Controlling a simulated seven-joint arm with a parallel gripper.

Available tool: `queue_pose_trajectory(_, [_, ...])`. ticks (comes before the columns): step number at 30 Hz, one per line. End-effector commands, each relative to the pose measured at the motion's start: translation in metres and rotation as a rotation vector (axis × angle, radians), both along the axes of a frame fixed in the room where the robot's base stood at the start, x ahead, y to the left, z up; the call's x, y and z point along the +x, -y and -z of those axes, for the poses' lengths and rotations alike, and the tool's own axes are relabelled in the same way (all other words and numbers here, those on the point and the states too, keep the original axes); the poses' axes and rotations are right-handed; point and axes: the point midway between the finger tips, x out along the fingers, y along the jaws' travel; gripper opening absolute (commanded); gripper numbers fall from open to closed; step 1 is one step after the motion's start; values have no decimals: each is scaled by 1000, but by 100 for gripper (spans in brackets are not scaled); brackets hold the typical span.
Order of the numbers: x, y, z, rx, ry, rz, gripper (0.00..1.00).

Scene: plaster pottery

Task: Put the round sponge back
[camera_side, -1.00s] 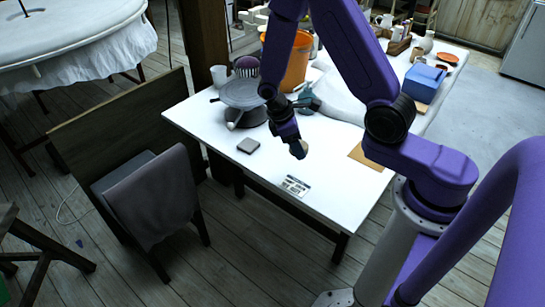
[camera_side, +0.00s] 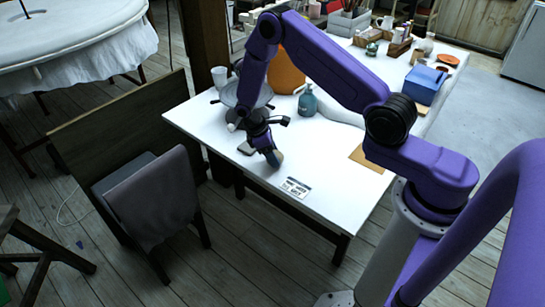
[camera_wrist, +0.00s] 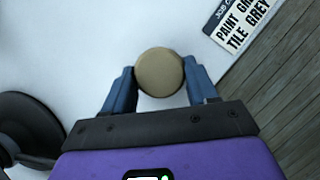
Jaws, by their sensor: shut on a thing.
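The round sponge (camera_wrist: 159,72) is a tan disc between my two blue fingers in the wrist view. In the side view the sponge (camera_side: 275,158) shows small and pale at the tip of my gripper (camera_side: 271,154). My gripper is shut on it, with a finger on either side. It is over the white table, near the front edge. I cannot tell whether the sponge touches the tabletop.
A printed card (camera_side: 295,187) lies to the right at the front edge. A grey turntable (camera_side: 243,95), an orange bucket (camera_side: 287,77) and a teal bottle (camera_side: 307,102) stand behind.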

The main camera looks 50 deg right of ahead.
Motion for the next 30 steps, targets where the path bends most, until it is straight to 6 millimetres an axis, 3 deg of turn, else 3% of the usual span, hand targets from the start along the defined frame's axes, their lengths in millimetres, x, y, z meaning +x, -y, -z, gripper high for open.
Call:
queue_pose_trajectory(4, [0,0,14,0,0,-1,34])
queue_pose_trajectory(17, [0,0,18,0,1,-1,34])
queue_pose_trajectory(18, [0,0,17,0,1,-1,71])
queue_pose_trajectory(19, [0,0,17,0,1,-1,81])
queue_pose_trajectory(30, [0,0,15,0,2,-2,83])
